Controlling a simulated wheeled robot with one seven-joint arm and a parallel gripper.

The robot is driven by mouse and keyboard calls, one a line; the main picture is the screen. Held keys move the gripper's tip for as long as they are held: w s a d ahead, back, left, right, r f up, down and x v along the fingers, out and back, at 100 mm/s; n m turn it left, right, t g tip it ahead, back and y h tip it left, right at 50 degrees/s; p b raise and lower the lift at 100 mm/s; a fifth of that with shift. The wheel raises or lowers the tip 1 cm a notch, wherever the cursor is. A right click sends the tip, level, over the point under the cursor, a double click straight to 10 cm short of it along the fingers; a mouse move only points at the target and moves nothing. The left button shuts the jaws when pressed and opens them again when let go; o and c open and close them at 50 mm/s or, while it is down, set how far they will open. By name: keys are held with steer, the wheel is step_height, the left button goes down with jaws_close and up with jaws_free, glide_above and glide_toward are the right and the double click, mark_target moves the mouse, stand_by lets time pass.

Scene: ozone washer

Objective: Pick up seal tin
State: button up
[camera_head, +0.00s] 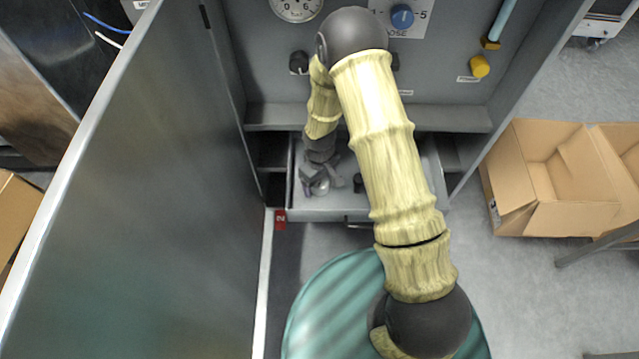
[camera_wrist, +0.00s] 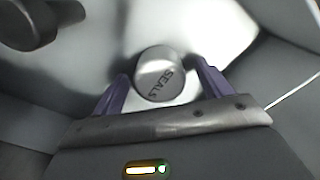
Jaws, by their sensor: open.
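The seal tin (camera_wrist: 160,76) is a small round silver tin with "SEALS" on its lid. In the wrist view it lies between the two purple fingers of my gripper (camera_wrist: 162,88), with a narrow gap visible on each side. In the head view my gripper (camera_head: 318,188) is down inside the open grey drawer (camera_head: 320,212), at its left part. A small silver shape by the fingers there looks like the tin (camera_head: 322,186), partly hidden by my gripper. The fingers are open around the tin.
A dark cylindrical object (camera_head: 358,183) stands in the drawer to the right; a dark knob-like thing (camera_wrist: 38,22) shows upper left in the wrist view. A grey cabinet panel (camera_head: 150,180) rises at left. Cardboard boxes (camera_head: 560,175) sit on the floor at right.

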steer(key=shift+c, duration=0.5)
steer(key=c, duration=1)
steer(key=shift+r, duration=0.1)
step_height(320, 180, up, 18)
steer(key=p, duration=0.6)
